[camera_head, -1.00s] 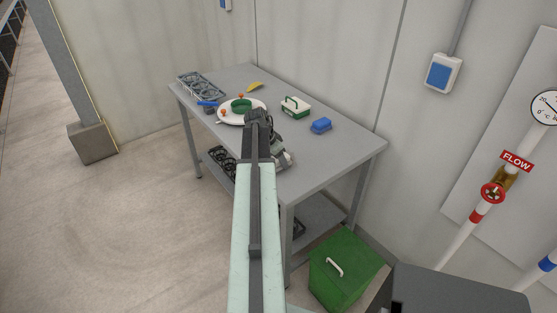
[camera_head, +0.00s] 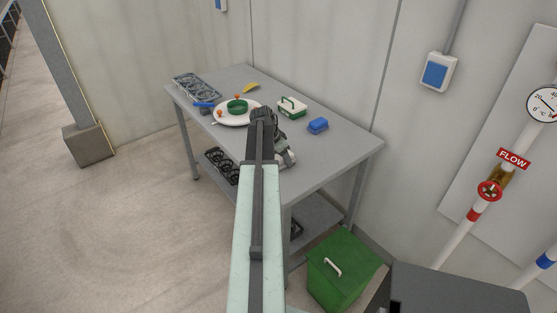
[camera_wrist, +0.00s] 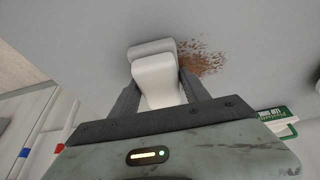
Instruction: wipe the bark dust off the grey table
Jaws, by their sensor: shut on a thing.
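The grey table (camera_head: 330,155) stands against the wall. The bark dust (camera_wrist: 205,57) is a brown speckled patch on its top in the wrist view. My gripper (camera_wrist: 160,92) is shut on a pale white-grey tool (camera_wrist: 157,75) with a broad head, which shows in the head view (camera_head: 288,157) beyond my arm. The tool is beside the dust and overlaps its left edge in the wrist view. I cannot tell whether it touches the tabletop. In the head view my arm and gripper hide the dust.
The table's right end is clear.

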